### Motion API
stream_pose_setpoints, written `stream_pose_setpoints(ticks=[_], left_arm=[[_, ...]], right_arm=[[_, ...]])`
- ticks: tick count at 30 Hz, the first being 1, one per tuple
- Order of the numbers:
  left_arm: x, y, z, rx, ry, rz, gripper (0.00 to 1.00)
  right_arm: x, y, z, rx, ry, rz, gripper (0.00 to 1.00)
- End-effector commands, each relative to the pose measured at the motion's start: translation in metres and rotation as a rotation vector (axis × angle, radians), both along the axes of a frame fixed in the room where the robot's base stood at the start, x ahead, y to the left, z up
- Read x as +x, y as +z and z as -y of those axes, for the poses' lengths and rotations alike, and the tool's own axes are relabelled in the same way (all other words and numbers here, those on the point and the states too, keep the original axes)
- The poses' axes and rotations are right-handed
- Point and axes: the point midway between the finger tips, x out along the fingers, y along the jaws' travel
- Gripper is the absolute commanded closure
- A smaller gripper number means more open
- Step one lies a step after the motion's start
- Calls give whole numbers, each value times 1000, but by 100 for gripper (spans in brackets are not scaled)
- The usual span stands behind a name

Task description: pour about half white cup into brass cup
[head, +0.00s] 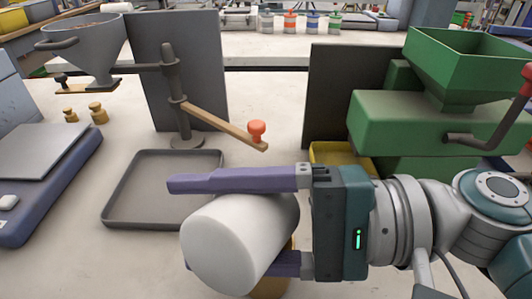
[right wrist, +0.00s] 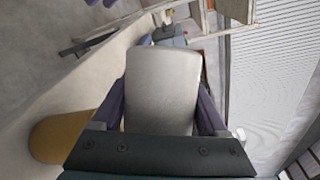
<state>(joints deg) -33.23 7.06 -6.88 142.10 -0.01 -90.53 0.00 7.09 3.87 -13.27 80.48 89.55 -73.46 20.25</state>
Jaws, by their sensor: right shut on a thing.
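The white cup (head: 225,245) is held in my right gripper (head: 215,225), its purple fingers on either side of it. It lies tilted well over, with a smooth closed end toward the lower left; its mouth and contents are hidden. It also shows between the fingers in the right wrist view (right wrist: 162,92). The brass cup (head: 272,284) is mostly hidden below the white cup and the lower finger. It shows as a yellow-brown round shape at the left of the right wrist view (right wrist: 62,138). My left gripper is not in view.
An empty dark tray (head: 120,208) lies behind the white cup. A scale (head: 45,160) with two brass weights (head: 96,112) is at left. A grey hopper (head: 85,45) on a stand (head: 176,90) and a green machine (head: 405,120) with a yellow bin (head: 330,153) stand behind.

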Motion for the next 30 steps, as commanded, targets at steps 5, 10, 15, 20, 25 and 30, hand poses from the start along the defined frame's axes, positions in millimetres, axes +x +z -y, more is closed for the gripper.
stream_pose_setpoints(ticks=[5, 10, 15, 20, 25, 30], left_arm=[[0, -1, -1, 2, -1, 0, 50], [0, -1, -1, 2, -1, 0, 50], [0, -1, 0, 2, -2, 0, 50], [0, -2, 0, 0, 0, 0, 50], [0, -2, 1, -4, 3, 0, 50], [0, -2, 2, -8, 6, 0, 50]], right_arm=[[1, 1, 0, 8, 0, -12, 84], [1, 1, 0, 14, 0, -23, 84], [1, 2, 1, 21, 0, -35, 84], [2, 2, 1, 26, -1, -44, 84], [2, 2, 1, 29, 0, -48, 84], [2, 2, 1, 32, 0, -52, 84]])
